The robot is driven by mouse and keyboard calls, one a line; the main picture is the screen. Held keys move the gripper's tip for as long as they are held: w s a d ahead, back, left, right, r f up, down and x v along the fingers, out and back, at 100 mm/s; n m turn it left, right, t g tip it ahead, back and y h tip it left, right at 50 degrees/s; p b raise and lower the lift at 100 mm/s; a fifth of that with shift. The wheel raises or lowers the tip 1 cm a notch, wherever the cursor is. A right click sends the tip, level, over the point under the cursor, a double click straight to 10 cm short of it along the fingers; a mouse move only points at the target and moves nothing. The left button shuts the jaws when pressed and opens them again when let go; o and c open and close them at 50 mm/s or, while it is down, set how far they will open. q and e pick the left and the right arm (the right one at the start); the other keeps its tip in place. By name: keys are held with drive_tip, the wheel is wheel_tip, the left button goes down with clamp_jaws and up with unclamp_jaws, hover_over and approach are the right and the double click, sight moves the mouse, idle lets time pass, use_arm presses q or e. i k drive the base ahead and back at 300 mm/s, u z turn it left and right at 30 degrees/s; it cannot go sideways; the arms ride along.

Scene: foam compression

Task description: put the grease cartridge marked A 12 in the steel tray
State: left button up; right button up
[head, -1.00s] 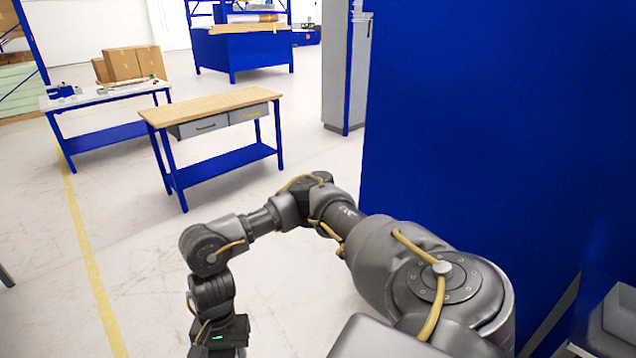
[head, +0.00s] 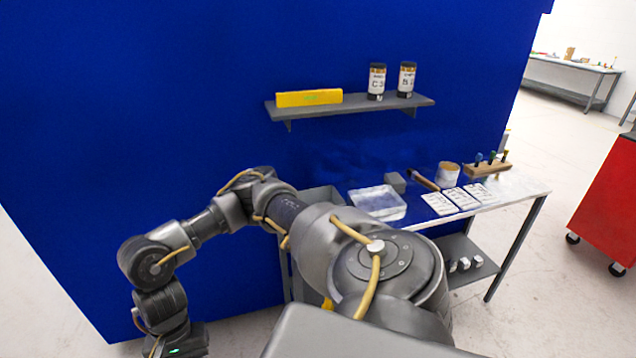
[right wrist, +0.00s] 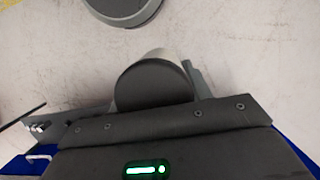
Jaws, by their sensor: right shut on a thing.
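My right gripper (right wrist: 153,108) is shut on a dark, round-ended cylinder (right wrist: 153,86) with a pale side. It looks like a grease cartridge, but its label is hidden. In the head view my right arm bends down at the lower left, and its fingers are below the frame. A shallow, shiny tray (head: 378,204), likely the steel tray, lies on the bench right of that arm. Two dark cartridges with white labels stand on the wall shelf; the left one (head: 376,82) seems to read C and the right one (head: 407,79) B. My left gripper is not in view.
The grey shelf (head: 350,107) also holds a yellow box (head: 309,98). The bench (head: 515,186) carries a grey bin (head: 322,196), white cards (head: 440,204), a hammer (head: 423,180), a roll (head: 449,173) and a wooden tool rack (head: 488,170). A red cabinet (head: 612,195) stands right.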

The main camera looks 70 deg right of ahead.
sight(376, 204)
drive_tip(key=z, duration=1.9)
drive_tip(key=i, duration=0.7)
